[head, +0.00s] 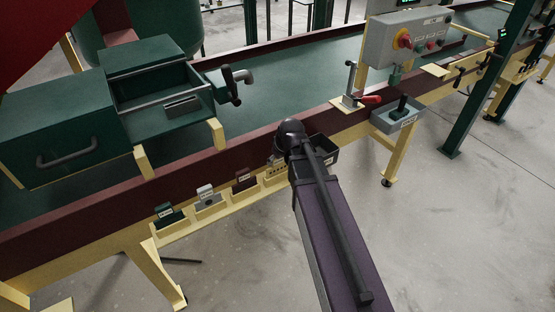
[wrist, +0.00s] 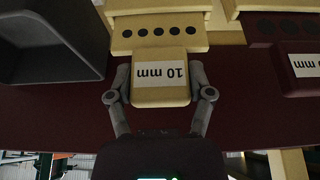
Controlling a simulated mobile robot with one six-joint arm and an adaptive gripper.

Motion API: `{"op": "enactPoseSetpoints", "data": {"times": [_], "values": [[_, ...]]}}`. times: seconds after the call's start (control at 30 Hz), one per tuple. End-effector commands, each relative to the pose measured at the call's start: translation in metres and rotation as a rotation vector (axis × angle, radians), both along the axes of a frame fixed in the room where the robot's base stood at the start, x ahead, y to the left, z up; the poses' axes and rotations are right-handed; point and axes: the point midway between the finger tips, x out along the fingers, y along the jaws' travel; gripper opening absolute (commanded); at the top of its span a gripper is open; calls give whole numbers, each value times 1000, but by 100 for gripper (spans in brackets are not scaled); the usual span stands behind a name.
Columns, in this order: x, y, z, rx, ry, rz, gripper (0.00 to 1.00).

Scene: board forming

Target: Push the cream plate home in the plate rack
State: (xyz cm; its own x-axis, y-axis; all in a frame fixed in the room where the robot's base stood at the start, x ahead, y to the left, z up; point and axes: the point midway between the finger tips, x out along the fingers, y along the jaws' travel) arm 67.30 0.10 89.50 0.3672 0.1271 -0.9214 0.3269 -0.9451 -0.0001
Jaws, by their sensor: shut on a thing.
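The cream plate (wrist: 160,35) shows in the wrist view, with a row of several dark dots and a tab marked "10 mm", upside down there. My gripper (wrist: 161,92) is shut on this tab, one finger on each side. The plate is at its place in the cream plate rack (wrist: 228,28); how deep it sits I cannot tell. In the head view the rack (head: 193,230) hangs along the front of the line, and a little of the cream plate (head: 276,168) shows beside my arm. My arm hides my gripper there.
The maroon plate (wrist: 285,32) is beside the cream one, on the right in the wrist view. Grey (head: 207,196) and green (head: 165,213) plates sit farther left in the head view. A dark open bin (wrist: 55,40) is close on the other side. The floor in front is clear.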

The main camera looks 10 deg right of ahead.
Motion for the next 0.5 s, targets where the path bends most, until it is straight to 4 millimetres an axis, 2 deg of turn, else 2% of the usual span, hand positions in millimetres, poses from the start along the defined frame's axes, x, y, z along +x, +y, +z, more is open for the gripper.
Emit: {"op": "enactPoseSetpoints", "data": {"times": [0.17, 0.2, 0.27, 0.3, 0.5], "values": [[0, 0, -4, 0, 0, 0, 12], [0, 0, -3, 0, 0, 0, 77], [0, 0, -3, 0, 0, 0, 94], [0, 0, -3, 0, 0, 0, 100], [0, 0, -3, 0, 0, 0, 100]]}}
